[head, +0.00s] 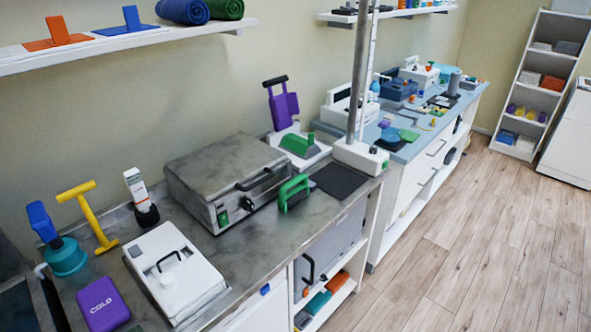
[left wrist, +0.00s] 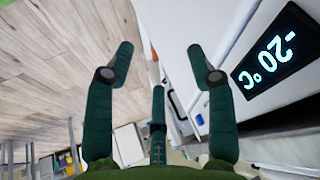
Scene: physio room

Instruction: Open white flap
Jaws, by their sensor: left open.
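In the head view a white box (head: 172,270) with a flat white lid and a dark handle stands on the grey counter at the front left. Its lid looks closed. I cannot tell whether this lid is the white flap. In the left wrist view my left gripper (left wrist: 161,50) has its dark green fingers spread wide with nothing between them. I cannot tell any flap edge there. Neither gripper shows in the head view.
On the counter (head: 235,262) stand a grey metal appliance (head: 222,172), a purple COLD pack (head: 102,304), a teal holder (head: 66,257) and a yellow tool (head: 88,215). A metal pole (head: 357,75) rises by the counter's far end. The wooden floor (head: 478,220) at right is clear.

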